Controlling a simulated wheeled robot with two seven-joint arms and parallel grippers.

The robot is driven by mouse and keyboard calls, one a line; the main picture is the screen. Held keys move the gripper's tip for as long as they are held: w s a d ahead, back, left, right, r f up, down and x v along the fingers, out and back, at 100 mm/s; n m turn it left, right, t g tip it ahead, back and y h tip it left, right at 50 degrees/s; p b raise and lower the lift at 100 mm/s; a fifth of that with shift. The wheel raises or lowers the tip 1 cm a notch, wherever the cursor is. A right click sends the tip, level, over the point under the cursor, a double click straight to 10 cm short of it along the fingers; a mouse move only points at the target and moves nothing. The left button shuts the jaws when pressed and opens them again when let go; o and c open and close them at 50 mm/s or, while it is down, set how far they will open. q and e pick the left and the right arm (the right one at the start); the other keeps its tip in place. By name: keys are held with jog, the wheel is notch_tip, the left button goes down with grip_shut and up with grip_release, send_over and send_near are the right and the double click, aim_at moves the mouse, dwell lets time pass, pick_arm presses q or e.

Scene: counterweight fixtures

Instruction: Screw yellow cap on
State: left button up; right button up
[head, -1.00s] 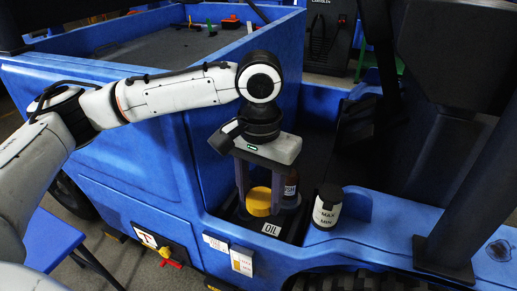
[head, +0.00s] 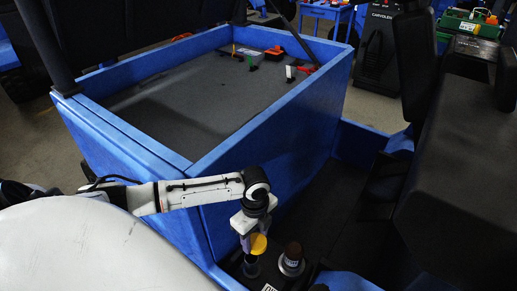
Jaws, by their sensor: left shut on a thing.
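The yellow cap (head: 259,244) is a round yellow disc seen near the bottom middle of the head view. My left gripper (head: 253,246) points down beside the blue wall, shut on the cap, with one grey finger showing at its left. A short grey round post or neck (head: 251,268) shows just below the cap; I cannot tell whether they touch. My right gripper is not in view.
A blue-walled bed (head: 200,90) with a grey floor rises behind my left arm, with small tools at its far end. A black seat (head: 455,150) stands at right. The dark floor (head: 325,215) between them is clear.

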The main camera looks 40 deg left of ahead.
pick_arm(q)
jog(key=shift+s+a+m, duration=0.3)
jog(key=shift+s+a, duration=0.05)
jog(key=shift+a, duration=0.15)
jog(key=shift+s+a+f, duration=0.1)
jog(key=shift+a+f, duration=0.15)
jog(key=shift+f, duration=0.15)
jog(key=shift+m, duration=0.3)
notch_tip(320, 180, down, 6)
jog(key=shift+r, duration=0.1)
dwell(0.7)
jog(key=shift+f+b, duration=0.45)
jog(key=shift+f, duration=0.3)
jog(key=shift+f, duration=0.2)
jog(key=shift+f+b, duration=0.45)
jog(key=shift+f, duration=0.05)
